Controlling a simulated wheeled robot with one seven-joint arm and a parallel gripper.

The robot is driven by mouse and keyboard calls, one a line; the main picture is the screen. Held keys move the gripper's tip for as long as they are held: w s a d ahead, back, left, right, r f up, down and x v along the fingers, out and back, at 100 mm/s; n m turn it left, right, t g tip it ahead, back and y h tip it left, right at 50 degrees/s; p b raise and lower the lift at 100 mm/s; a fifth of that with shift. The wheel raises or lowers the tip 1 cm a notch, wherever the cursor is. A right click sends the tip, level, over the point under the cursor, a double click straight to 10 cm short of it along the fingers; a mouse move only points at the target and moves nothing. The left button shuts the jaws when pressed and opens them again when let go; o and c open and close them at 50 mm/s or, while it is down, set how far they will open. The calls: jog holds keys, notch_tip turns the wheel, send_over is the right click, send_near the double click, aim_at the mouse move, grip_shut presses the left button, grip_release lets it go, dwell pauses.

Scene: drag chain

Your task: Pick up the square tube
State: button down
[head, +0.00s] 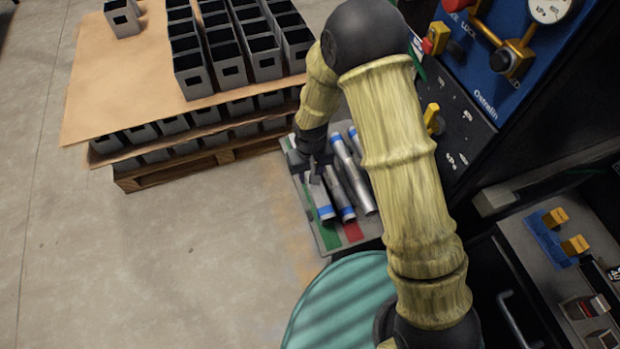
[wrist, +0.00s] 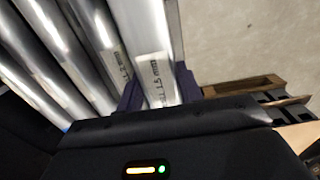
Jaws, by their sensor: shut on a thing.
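The square tube (head: 319,195) is a pale metal bar with a blue band near its near end, leftmost of the tubes in the head view. My gripper (head: 314,167) is over its far part. In the wrist view the square tube (wrist: 153,45) has flat faces and printed lettering ending in "1.5 mm". It runs between the two dark fingers of my gripper (wrist: 158,88), which is shut on it. I cannot tell whether the tube is clear of the surface below. My gripper hides its far end in the head view.
A pallet of grey boxes (head: 190,170) stands left; a control panel (head: 455,130) stands right.

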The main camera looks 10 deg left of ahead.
notch_tip(320, 180, up, 5)
jog(key=shift+r, duration=0.15)
dwell(0.5)
